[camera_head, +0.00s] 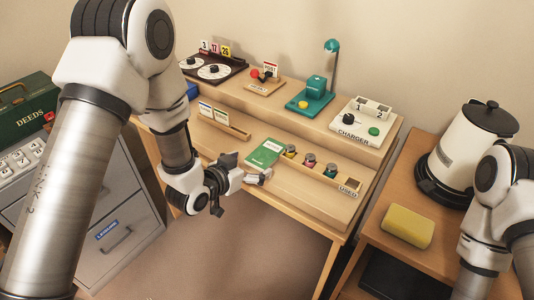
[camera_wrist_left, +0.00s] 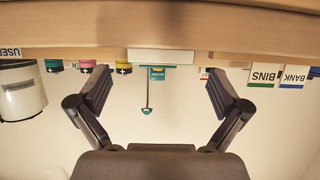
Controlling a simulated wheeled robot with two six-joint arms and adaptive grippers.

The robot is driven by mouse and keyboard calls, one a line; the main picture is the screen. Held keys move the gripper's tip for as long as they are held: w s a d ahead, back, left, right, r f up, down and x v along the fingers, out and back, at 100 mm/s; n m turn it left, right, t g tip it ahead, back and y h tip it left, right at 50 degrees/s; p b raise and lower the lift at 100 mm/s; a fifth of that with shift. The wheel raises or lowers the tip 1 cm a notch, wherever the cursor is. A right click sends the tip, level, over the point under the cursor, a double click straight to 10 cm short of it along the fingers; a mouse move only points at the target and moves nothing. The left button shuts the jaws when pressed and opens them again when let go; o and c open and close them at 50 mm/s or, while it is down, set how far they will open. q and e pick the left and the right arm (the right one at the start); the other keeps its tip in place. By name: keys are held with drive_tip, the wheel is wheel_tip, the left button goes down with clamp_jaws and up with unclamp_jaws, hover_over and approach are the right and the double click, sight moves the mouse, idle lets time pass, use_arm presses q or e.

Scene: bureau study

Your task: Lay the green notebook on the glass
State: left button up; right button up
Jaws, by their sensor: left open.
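The green notebook (camera_head: 263,153) lies on the lower level of the desk, left of the small coloured bottles. My left gripper (camera_head: 228,180) is open and empty, just off the desk's front edge and in front of the notebook, apart from it. In the left wrist view, which is upside down, the spread fingers (camera_wrist_left: 158,98) frame a pale block (camera_wrist_left: 160,57) at the desk edge; I cannot tell if it is the notebook's edge. No glass can be made out for certain. My right gripper is out of view; only its arm shows at the right.
Bottles stand in a rack with a USED label (camera_head: 348,187). A card holder (camera_head: 225,122) stands to the left. A teal lamp (camera_head: 312,96) and charger (camera_head: 361,122) occupy the raised shelf. A side table holds a kettle (camera_head: 467,150) and yellow sponge (camera_head: 407,226). A grey cabinet (camera_head: 125,235) stands left.

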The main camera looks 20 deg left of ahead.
sight(267, 154)
use_arm(q)
drive_tip(key=shift+x, duration=1.2)
drive_tip(key=shift+s+a, duration=0.1)
drive_tip(key=c, duration=1.4)
